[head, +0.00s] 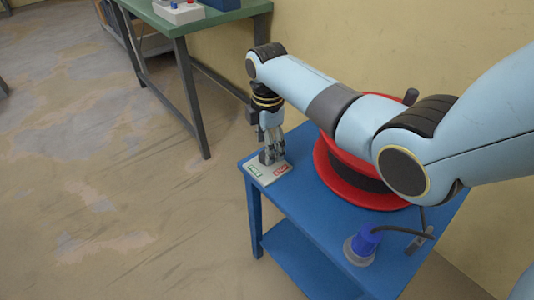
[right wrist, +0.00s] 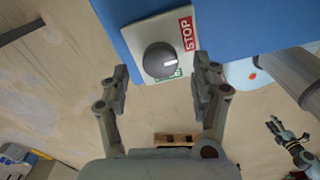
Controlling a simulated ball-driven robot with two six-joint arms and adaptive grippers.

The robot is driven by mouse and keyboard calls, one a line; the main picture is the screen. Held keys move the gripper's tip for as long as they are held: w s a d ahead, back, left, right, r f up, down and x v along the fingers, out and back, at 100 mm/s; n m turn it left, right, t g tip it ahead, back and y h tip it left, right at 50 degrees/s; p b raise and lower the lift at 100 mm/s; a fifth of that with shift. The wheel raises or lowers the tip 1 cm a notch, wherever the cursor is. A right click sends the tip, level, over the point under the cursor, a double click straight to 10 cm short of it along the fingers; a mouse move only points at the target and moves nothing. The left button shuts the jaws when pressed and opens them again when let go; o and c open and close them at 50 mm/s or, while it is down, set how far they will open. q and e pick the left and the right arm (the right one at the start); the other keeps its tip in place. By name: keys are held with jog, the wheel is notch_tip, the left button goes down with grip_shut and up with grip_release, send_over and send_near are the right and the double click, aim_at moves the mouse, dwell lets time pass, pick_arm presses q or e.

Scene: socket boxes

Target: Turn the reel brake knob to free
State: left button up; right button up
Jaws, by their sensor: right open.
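The brake knob (right wrist: 158,60) is dark grey and round, with a white mark pointing right in the right wrist view. It sits on a pale plate (right wrist: 140,38) with a red STOP label (right wrist: 187,33) and a green label (right wrist: 170,77), partly hidden by the knob. My left gripper (right wrist: 280,128) shows small at the right wrist view's right side, jaws unclear.
A blue plug (head: 364,240) with a dark cable is at the table's front right. A green-topped table (head: 225,15) stands behind. Floor at left is clear.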

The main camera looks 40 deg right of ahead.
notch_tip(320, 180, down, 2)
jog(key=shift+f, duration=0.15)
pick_arm(q)
jog(key=shift+w+f+b, duration=0.3)
jog(key=shift+w+f, duration=0.1)
jog(key=shift+w, duration=0.25)
pick_arm(e)
jog(key=shift+f, duration=0.25)
jog(key=c, duration=1.2)
jog(key=shift+r+m+p, duration=0.15)
jog(key=shift+m+p, duration=1.35)
jog(key=shift+m, duration=0.3)
jog(key=m+p, duration=0.2)
jog(key=m, duration=0.2)
jog(key=shift+s+m, duration=0.1)
jog(key=shift+m, duration=0.2)
jog(key=m+p, duration=0.1)
jog(key=m, duration=0.3)
pick_arm(q)
notch_tip(320, 180, up, 7)
jog(key=p, duration=0.1)
jog(key=shift+w+r, duration=0.15)
jog(key=shift+w, duration=0.1)
pick_arm(e)
jog(key=m, duration=0.5)
jog(key=shift+a, duration=0.1)
jog(key=shift+m, duration=0.5)
